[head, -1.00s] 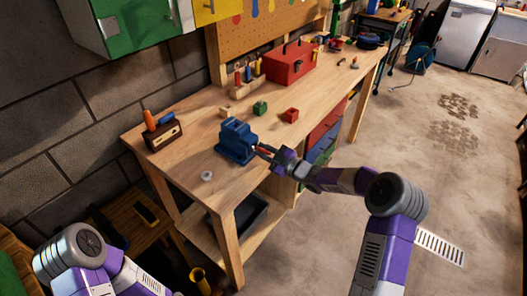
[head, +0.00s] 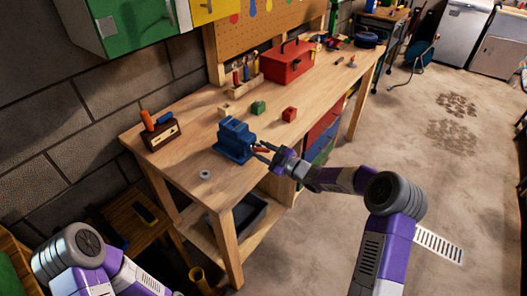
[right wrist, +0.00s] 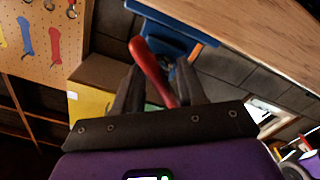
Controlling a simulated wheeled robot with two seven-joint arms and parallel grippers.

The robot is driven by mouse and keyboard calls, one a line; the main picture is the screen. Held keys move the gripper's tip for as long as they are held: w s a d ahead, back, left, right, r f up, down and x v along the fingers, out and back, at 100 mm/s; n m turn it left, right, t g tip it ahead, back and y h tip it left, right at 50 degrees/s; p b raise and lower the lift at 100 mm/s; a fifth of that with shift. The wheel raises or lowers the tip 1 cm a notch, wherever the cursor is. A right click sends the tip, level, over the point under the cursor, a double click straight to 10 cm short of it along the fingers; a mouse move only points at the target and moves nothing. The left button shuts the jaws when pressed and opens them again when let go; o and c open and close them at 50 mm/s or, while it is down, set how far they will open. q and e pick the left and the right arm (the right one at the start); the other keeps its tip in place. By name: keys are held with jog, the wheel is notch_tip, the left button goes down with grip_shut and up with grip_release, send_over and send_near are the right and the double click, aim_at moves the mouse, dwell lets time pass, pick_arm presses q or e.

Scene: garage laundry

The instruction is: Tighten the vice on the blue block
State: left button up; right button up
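The blue vice (head: 235,142) stands on the workbench near its front edge. Blue also shows at its top, but I cannot tell the block apart from the jaws. The vice's red handle (head: 261,150) sticks out toward my right gripper (head: 262,152). In the right wrist view, the blue vice (right wrist: 170,38) is at the top and the red handle (right wrist: 149,62) runs between the two dark fingers of the right gripper (right wrist: 158,80). The fingers are apart, with gaps beside the handle. My left arm shows at lower left, its gripper out of frame.
The workbench (head: 190,185) holds a green block (head: 258,108), a red block (head: 289,114), a red toolbox (head: 288,65), a screwdriver rack (head: 244,85), a brown box (head: 161,134) and a grey ring (head: 205,174). The floor at right is open.

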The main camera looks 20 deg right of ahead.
jog(key=v, duration=0.7)
jog(key=shift+s+d+p, duration=0.15)
jog(key=shift+s+p, duration=0.1)
jog(key=shift+p, duration=0.15)
